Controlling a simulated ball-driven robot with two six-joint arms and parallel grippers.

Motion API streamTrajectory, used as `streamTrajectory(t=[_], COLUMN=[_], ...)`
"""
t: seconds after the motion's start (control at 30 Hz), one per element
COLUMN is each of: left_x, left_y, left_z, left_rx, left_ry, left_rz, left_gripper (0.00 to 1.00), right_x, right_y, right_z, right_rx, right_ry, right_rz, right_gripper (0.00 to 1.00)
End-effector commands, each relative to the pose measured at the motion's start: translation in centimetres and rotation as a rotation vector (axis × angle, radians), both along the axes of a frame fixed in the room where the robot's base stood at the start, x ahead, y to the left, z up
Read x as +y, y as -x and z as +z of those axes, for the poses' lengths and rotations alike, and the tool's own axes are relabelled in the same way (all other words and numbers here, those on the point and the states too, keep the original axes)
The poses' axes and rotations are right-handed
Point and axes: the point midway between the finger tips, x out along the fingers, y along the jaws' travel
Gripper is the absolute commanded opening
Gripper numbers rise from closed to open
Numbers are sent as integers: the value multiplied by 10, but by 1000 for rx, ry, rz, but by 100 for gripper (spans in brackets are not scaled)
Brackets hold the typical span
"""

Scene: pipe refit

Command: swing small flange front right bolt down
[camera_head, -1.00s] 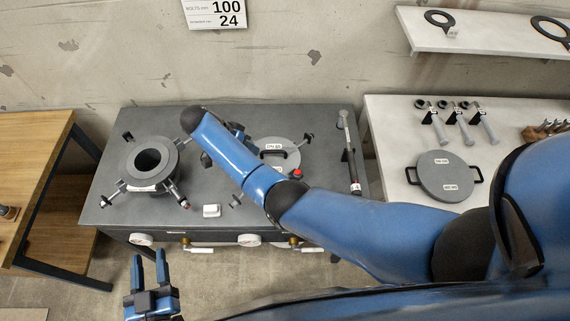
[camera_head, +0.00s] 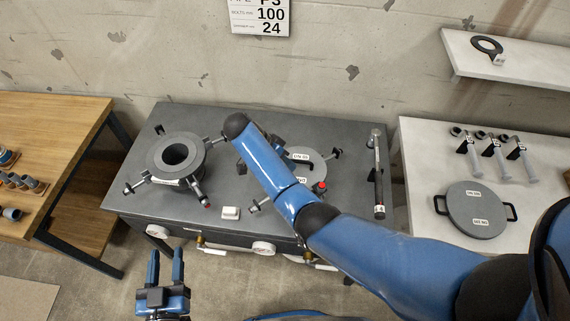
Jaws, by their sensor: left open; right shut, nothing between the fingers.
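The small flange (camera_head: 318,171) is on the right half of the dark grey bench, with a grey handled lid, partly hidden by my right arm. Its front right bolt (camera_head: 322,187) shows a red end beside the lid, apparently raised; its lower part is hard to make out. Another of its bolts (camera_head: 335,154) points outward at the back right, and one (camera_head: 255,206) shows at the front left. My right gripper is hidden or nearly so behind my arm, left of the lid. My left gripper (camera_head: 166,266) is open and empty, in front of the bench.
A larger open flange (camera_head: 190,152) with several outward bolts stands on the bench's left half. A dark bar tool (camera_head: 378,175) lies at the bench's right edge. A pale table (camera_head: 425,150) bears a round lid (camera_head: 477,209).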

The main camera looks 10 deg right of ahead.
Motion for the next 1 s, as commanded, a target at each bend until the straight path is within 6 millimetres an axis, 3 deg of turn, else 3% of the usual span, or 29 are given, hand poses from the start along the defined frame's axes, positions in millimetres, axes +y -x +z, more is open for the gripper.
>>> streamTrajectory(t=[0.03, 0.23, 0.37, 0.4, 0.6, 1.0], left_x=[0, 0, 0, 0, 0, 0], left_y=[0, 0, 0, 0, 0, 0], left_z=[-13, -37, -31, -20, -6, -1], left_rx=[0, 0, 0, 0, 0, 0], left_ry=[0, 0, 0, 0, 0, 0], left_rz=[0, 0, 0, 0, 0, 0], left_gripper=[43, 43, 43, 43, 43, 43], right_x=[-6, -27, -41, -45, -59, -67], right_y=[1, 4, 6, 11, 26, 34], right_z=[-15, -42, -55, -48, -49, -52], right_rx=[1, 0, 2, 1, 1, 0], right_ry=[0, 1, 2, 1, 1, 1], right_rz=[-2, -2, -1, -1, 0, 0], right_gripper=[0, 0, 0, 0, 0, 0])
